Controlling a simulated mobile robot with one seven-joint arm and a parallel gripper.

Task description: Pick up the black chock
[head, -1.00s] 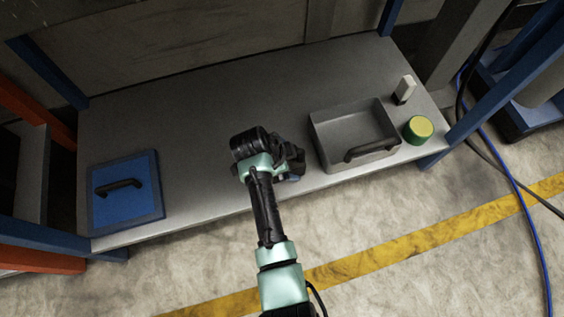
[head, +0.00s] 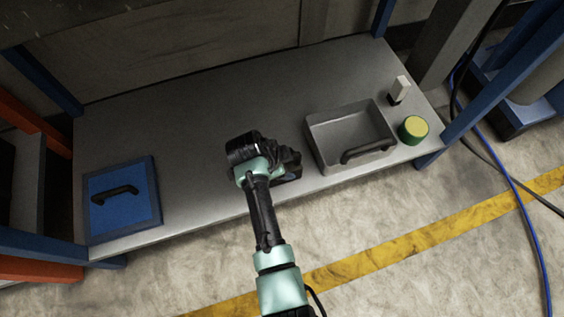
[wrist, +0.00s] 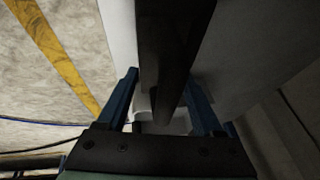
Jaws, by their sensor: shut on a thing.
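The black chock (wrist: 172,45) shows in the wrist view as a long dark bar running up from between the two blue fingers. My gripper (wrist: 162,82) is shut on it. In the head view my gripper (head: 286,172) is over the front part of the grey shelf, left of the grey bin. There my own wrist hides most of the fingers, and I cannot make out the chock clearly. Whether the chock touches the shelf cannot be told.
The grey shelf (head: 200,125) is mostly bare at its middle and back. A grey bin (head: 350,123) with a dark handle, a green and yellow round thing (head: 413,129) and a small white block (head: 400,88) are at right. A blue lidded box (head: 120,215) is at left. Blue posts flank the shelf.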

